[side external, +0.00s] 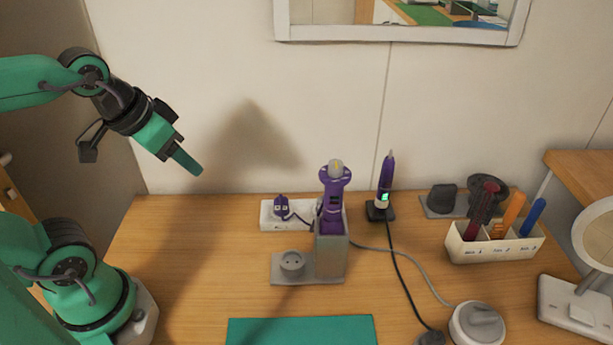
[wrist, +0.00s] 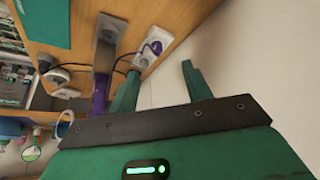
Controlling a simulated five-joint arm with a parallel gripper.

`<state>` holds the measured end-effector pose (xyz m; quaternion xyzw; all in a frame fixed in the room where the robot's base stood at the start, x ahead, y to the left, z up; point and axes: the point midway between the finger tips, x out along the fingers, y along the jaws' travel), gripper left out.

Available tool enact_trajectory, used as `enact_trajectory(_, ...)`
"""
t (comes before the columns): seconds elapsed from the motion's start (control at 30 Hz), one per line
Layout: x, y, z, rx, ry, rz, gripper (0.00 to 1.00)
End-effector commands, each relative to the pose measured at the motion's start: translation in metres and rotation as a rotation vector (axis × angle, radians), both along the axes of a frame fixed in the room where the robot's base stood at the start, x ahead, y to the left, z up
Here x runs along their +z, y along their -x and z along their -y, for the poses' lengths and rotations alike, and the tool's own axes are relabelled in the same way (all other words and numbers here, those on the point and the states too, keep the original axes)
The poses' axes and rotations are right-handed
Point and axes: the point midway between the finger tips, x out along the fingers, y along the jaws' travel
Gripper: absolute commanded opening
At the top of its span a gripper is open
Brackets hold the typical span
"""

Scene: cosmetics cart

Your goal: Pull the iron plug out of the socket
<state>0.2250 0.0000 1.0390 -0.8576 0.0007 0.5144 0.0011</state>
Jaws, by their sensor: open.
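A small purple plug (side external: 282,208) sits in a white socket strip (side external: 270,221) by the back wall, and a cord loops from it. The plug also shows in the wrist view (wrist: 155,47), seated in the white strip (wrist: 143,60). A purple styling tool (side external: 334,205) stands upright in a grey holder (side external: 331,258) just right of the plug. My gripper (side external: 188,165) is up in the air, left of the plug and well above the table. In the wrist view my gripper (wrist: 160,70) has its two fingers apart with nothing between them.
A grey plate with a round socket (side external: 292,262) lies in front of the strip. A second purple tool (side external: 386,180) stands on a black dock to the right. A white organizer (side external: 495,245) stands farther right. The table's left side is clear.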

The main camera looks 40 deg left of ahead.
Motion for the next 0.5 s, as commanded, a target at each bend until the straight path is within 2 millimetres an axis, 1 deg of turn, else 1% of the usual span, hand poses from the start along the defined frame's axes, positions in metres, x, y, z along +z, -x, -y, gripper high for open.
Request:
enact_trajectory(0.17, 0.000, -0.007, 0.001, -0.023, -0.011, -0.019, 0.49)
enact_trajectory(0.27, 0.000, -0.015, 0.001, -0.053, -0.024, -0.040, 0.49)
enact_trajectory(0.5, -0.004, -0.046, 0.004, -0.163, -0.069, -0.116, 0.49)
